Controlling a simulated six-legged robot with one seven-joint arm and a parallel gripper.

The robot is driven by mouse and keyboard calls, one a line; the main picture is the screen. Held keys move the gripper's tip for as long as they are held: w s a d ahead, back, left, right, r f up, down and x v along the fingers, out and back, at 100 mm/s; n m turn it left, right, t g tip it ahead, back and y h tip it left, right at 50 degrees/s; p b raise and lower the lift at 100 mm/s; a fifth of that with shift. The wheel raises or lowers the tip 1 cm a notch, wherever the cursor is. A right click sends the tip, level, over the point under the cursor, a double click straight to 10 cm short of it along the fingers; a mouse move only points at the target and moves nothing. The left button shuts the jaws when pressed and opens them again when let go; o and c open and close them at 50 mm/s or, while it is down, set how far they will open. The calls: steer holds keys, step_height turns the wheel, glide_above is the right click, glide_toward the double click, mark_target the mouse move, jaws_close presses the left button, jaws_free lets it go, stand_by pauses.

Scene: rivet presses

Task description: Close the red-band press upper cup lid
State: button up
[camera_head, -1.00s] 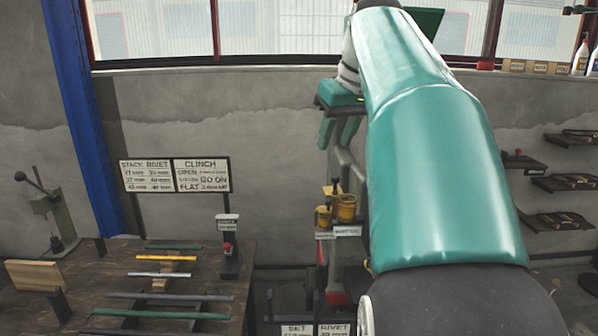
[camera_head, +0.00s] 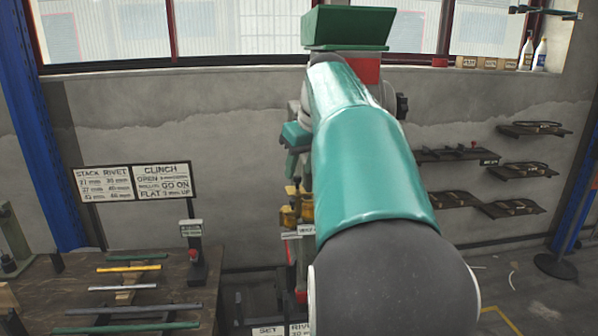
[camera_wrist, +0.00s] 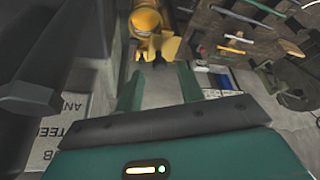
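The press stands at the back wall, mostly hidden behind my arm. A red band (camera_head: 367,70) shows near its top, under a green hopper. Yellow cups (camera_head: 297,207) sit lower on it, just left of my arm; their lids are too small to make out there. In the wrist view a yellow cup (camera_wrist: 146,20) is at the top, with a yellow flap-like piece (camera_wrist: 166,46) at its near side, apparently its lid. My gripper (camera_wrist: 158,76) is open and empty, its teal fingers pointing toward the cup with a gap between. The gripper also shows above the cups in the head view (camera_head: 291,158).
A workbench (camera_head: 190,275) with several coloured rods and a small red-button stand (camera_head: 194,255) is at the lower left. Signs (camera_head: 135,183) stand behind it. Wall shelves (camera_head: 520,170) hang at right.

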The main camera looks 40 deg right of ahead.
steer(key=shift+x, duration=1)
jaws_close()
